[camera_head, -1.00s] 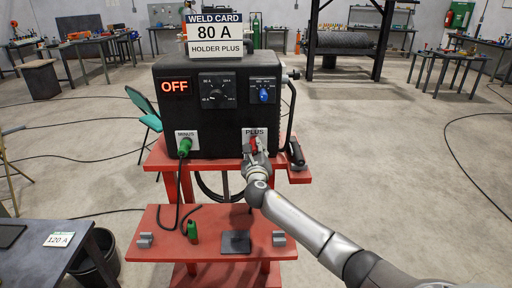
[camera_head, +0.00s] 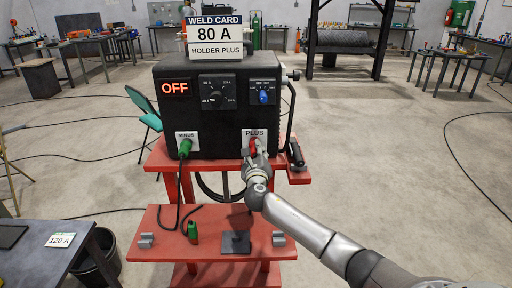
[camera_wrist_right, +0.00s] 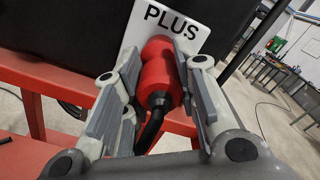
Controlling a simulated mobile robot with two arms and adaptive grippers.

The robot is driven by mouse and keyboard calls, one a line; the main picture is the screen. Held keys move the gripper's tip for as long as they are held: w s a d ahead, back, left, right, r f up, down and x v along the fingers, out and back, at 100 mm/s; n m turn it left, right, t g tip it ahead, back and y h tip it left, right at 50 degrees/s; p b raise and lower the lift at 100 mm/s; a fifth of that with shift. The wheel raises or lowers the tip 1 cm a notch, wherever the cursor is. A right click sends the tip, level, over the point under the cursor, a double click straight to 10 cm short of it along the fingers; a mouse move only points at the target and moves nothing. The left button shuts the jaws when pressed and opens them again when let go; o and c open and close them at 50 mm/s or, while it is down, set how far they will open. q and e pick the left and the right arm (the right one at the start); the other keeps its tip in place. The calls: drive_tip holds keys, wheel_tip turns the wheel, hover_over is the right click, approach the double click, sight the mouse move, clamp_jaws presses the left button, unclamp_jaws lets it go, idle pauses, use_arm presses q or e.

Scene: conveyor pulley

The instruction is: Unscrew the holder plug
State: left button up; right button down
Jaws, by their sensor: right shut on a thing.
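The red plug (camera_head: 253,146) sits at the PLUS socket on the front of the black welding machine (camera_head: 216,82). It also shows large in the right wrist view (camera_wrist_right: 157,82), with a black cable leaving its lower end. My right gripper (camera_head: 256,158) is shut on the red plug, with one finger on each side of it in the right wrist view (camera_wrist_right: 158,72). How far the plug is screwed in cannot be seen. A green plug (camera_head: 184,147) sits in the MINUS socket. The display reads OFF. My left gripper is out of view.
The machine stands on a red cart (camera_head: 150,215). Its lower shelf holds a loose green connector (camera_head: 193,231), a dark plate (camera_head: 236,242) and grey blocks (camera_head: 279,239). A card reads "80 A HOLDER PLUS" (camera_head: 215,36). A side table (camera_head: 45,260) stands at left.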

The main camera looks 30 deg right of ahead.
drive_tip(key=shift+s, duration=0.1)
idle(0.3)
drive_tip(key=shift+p+v, duration=1.15)
drive_tip(key=shift+v, duration=0.1)
drive_tip(key=shift+p+v, duration=1.85)
drive_tip(key=shift+v, duration=0.95)
drive_tip(key=m, duration=1.1)
drive_tip(key=shift+m, duration=0.4)
